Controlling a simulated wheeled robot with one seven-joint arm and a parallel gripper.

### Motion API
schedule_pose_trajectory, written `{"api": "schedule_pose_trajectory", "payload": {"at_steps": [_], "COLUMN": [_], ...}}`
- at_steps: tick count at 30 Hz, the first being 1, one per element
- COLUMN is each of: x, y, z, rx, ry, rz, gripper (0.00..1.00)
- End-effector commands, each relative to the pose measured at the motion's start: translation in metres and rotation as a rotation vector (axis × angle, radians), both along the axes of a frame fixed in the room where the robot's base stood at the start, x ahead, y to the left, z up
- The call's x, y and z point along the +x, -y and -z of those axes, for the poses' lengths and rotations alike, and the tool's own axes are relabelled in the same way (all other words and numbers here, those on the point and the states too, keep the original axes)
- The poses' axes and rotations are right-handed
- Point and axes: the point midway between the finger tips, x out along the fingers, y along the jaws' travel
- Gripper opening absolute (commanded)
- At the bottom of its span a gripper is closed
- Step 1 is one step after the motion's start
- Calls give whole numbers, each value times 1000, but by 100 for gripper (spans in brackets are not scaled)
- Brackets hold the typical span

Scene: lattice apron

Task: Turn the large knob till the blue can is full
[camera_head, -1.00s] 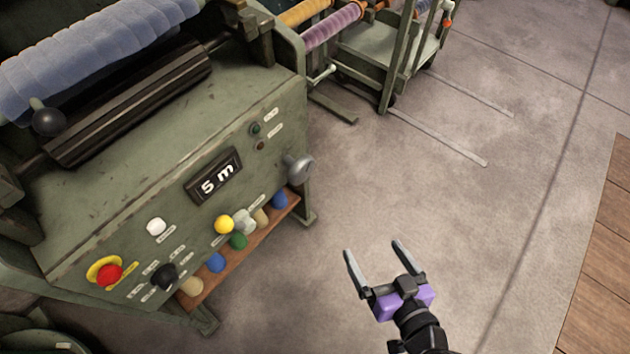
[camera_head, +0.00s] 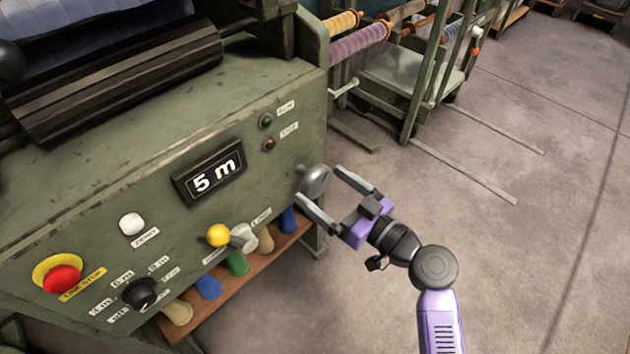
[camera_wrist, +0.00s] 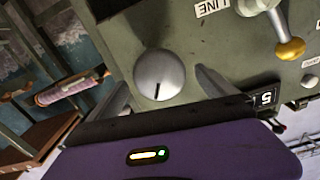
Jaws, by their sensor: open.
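A large round grey knob (camera_head: 316,180) sits at the right end of the green machine's front panel. It shows in the wrist view (camera_wrist: 160,73) with a dark pointer line near its lower edge. My gripper (camera_head: 319,183) is open, with one finger on either side of the knob. I cannot tell whether the fingers touch it. A display (camera_head: 210,176) on the panel reads "5 m". I see no blue can; blue cone-shaped pieces (camera_head: 208,286) stand on the wooden shelf under the panel.
The panel also has a smaller black selector knob (camera_head: 140,293), a red stop button (camera_head: 62,280), a white button (camera_head: 131,223) and a yellow-tipped lever (camera_head: 219,235). A rack with rolls (camera_head: 358,42) stands behind at the right. The floor (camera_head: 540,260) at right is clear.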

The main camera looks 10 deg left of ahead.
Motion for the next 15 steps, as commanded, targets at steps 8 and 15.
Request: {"api": "schedule_pose_trajectory", "payload": {"at_steps": [8,15], "x": [19,21], "y": [-24,-27], "z": [1,1], "rx": [-1,0], "ry": [-1,-2], "rz": [0,2], "gripper": [96,96]}}
